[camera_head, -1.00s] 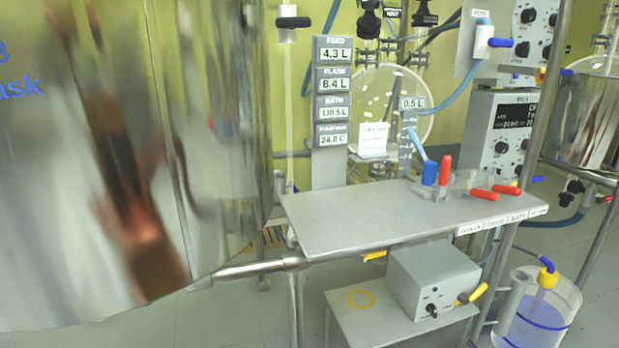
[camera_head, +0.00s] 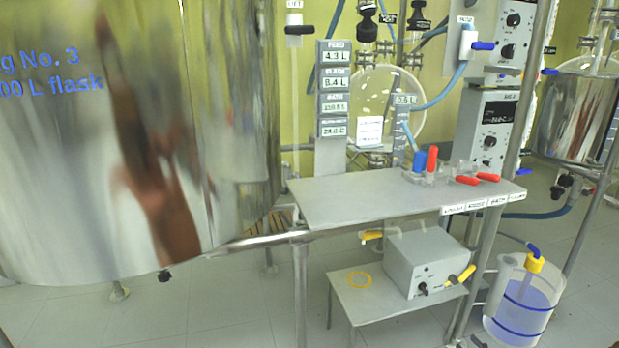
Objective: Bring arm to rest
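Neither my arm nor my gripper is in the head view, so its pose and opening do not show. A large shiny metal vessel (camera_head: 70,190) fills the left side, with blue lettering reading in part "No. 3" and "flask". A brownish, blurred reflection shows on its curved wall.
A grey shelf (camera_head: 340,200) carries valves with blue and red handles (camera_head: 467,180). Below it, a grey box (camera_head: 418,262) stands on a low table (camera_head: 370,312). A clear container (camera_head: 522,300) with blue liquid stands at right. A second metal vessel (camera_head: 570,118) is behind. Poles and hoses crowd the back.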

